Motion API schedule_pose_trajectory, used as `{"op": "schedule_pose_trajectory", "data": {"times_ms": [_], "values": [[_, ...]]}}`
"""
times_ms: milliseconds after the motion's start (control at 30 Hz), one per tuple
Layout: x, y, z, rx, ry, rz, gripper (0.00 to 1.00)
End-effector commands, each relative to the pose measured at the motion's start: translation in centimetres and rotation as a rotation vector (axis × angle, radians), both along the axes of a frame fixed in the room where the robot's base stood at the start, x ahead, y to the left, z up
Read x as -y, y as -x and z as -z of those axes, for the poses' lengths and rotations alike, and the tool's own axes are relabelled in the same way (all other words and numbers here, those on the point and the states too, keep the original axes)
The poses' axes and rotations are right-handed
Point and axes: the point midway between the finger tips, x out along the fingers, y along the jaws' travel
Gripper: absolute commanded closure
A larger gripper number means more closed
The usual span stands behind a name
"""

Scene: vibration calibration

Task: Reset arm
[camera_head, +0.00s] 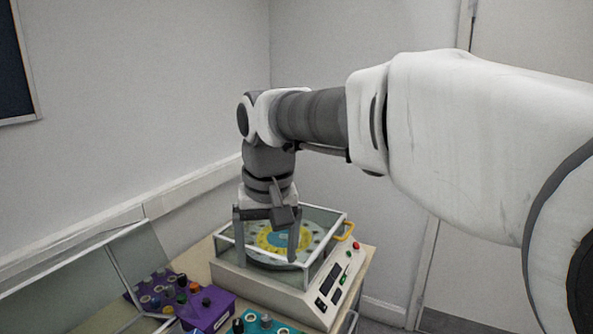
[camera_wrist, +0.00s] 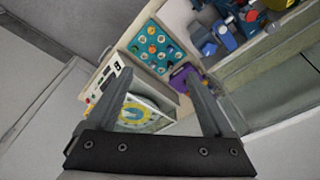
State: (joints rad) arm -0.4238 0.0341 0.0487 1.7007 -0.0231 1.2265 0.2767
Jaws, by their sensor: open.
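My gripper (camera_head: 266,248) points down over the calibration machine, its two fingers spread wide. In the wrist view the open gripper (camera_wrist: 157,70) has nothing between its fingers. The machine (camera_head: 318,298) is a cream box with a dark display and coloured buttons on its front. A clear framed cover with a yellow handle (camera_head: 345,231) is at its top. Under the clear part lies a round plate with a yellow and blue disc (camera_head: 270,241), partly hidden by my gripper. Whether the fingers touch the cover, I cannot tell.
A purple rack (camera_head: 212,311) with bottles stands left of the machine. A teal rack (camera_wrist: 160,50) with several round caps is near its front. A glass-panelled frame (camera_head: 137,243) stands at the left. Walls are close behind, with a door at the right.

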Motion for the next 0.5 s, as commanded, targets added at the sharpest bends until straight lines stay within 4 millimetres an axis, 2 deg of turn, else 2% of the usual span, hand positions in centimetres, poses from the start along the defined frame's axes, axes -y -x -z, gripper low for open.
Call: {"op": "schedule_pose_trajectory", "data": {"times_ms": [33,200,367,500], "values": [[2.1,0.9,-0.4,0.024,-0.006,0.020,0.14],[7.6,4.0,-0.5,0.093,-0.019,0.066,0.14],[12.0,7.4,0.3,0.161,-0.022,0.109,0.14],[15.2,10.5,1.7,0.219,-0.020,0.148,0.14]]}}
